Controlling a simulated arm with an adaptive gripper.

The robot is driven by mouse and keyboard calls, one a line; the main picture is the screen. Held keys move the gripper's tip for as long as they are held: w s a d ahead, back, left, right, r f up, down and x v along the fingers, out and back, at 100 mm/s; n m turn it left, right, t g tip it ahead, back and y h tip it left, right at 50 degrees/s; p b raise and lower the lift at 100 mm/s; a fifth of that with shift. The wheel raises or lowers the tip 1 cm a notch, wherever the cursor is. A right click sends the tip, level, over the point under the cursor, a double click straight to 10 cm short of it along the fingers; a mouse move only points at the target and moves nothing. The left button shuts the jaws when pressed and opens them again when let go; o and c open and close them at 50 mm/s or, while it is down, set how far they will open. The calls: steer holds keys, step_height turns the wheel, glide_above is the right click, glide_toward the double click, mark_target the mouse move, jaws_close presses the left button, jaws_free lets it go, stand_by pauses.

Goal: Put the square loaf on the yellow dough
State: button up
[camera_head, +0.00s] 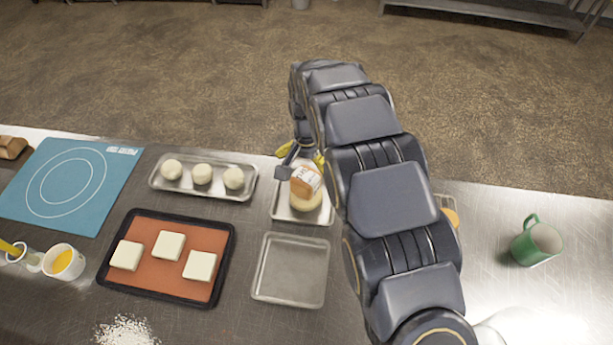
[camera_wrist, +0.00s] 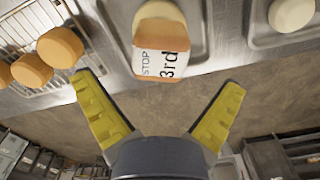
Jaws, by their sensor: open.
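The square loaf (camera_head: 306,180) is an orange-brown block with a white printed face. It appears tilted against or on the pale yellow dough (camera_head: 309,202) in a small metal tray (camera_head: 317,218); the exact contact is unclear. In the wrist view the loaf (camera_wrist: 162,62) shows lettering "STOP 3rd", and the dough (camera_wrist: 158,12) is beyond it. My gripper (camera_head: 303,154) is at the tray's far side. In the wrist view my gripper (camera_wrist: 160,84) has its yellow fingers spread wide, with nothing between them and the loaf just ahead.
An empty metal tray (camera_head: 290,287) is in front. A long tray (camera_head: 153,188) with 3 dough balls, a black-rimmed tray (camera_head: 168,291) with 3 white squares and a blue mat (camera_head: 107,190) lie left. A green mug (camera_head: 536,243) stands right. A wire rack (camera_wrist: 28,20) holds round buns.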

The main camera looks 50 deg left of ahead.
mark_target(307, 174)
step_height(307, 174, up, 6)
steer(key=shift+r, duration=0.7)
steer(key=shift+w+d, duration=0.1)
steer(key=shift+d, duration=0.05)
steer(key=w+d+r+m, duration=0.1)
steer(key=w+d+r, duration=0.25)
steer(key=d, duration=0.45)
steer(key=w+d+r+m, duration=0.15)
steer(key=d+r, duration=0.25)
steer(key=d, duration=0.5)
steer(key=w+d+r, duration=0.3)
steer(key=d, duration=0.5)
steer(key=s+d+r+m+g, duration=0.1)
steer(key=s+d, duration=0.2)
steer(key=d, duration=0.4)
steer(key=s+d+r+m, duration=0.1)
steer(key=s+d+r, duration=0.1)
steer(key=s+d, duration=0.35)
steer(key=s+d+f, duration=0.1)
steer(key=s+d, duration=0.7)
steer(key=s, duration=0.2)
steer(key=shift+s+d+g, duration=0.15)
steer(key=shift+d+g, duration=0.15)
